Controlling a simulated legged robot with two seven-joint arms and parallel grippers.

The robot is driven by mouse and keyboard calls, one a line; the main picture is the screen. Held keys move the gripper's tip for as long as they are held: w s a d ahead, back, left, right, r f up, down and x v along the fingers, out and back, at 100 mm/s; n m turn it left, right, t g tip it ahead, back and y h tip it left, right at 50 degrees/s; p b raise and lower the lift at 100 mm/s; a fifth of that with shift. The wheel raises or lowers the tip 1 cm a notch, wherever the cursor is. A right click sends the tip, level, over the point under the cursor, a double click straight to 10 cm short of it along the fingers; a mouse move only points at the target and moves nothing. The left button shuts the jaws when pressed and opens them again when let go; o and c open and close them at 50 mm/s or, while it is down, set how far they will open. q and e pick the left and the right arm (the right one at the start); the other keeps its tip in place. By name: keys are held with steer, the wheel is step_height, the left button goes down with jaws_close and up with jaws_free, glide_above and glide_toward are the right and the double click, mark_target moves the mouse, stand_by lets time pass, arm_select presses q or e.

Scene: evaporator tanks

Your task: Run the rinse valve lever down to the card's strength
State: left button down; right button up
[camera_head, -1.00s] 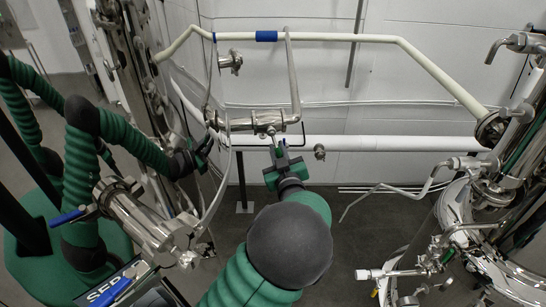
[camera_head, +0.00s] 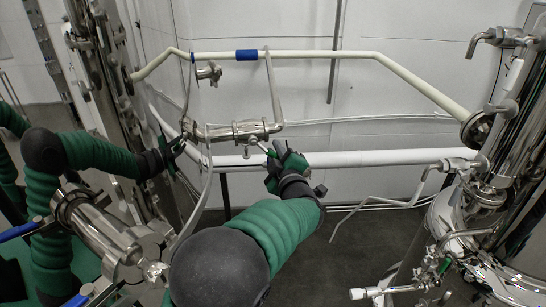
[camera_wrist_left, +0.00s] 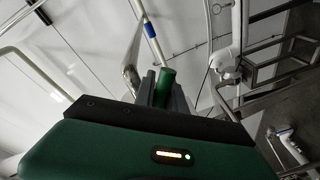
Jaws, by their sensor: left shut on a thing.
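The steel rinse valve (camera_head: 245,130) sits on a pipe run in front of the white wall. Its thin lever (camera_head: 263,149) slants down to the right below the valve body.
A cream pipe with a blue band (camera_head: 246,56) crosses above the valve, and a thick white pipe (camera_head: 380,158) runs behind and below. A steel tank with fittings (camera_head: 480,215) stands at right. Another steel fitting (camera_head: 110,235) is at lower left. Dark floor is open between.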

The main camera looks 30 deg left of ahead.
arm_select(q)
steer(key=shift+d, duration=0.1)
stand_by(0.3)
steer(key=c, duration=1.4)
jaws_free()
steer(key=shift+w, duration=0.15)
steer(key=b+v, duration=0.2)
steer(key=v, duration=1.5)
steer(key=shift+w, duration=0.1)
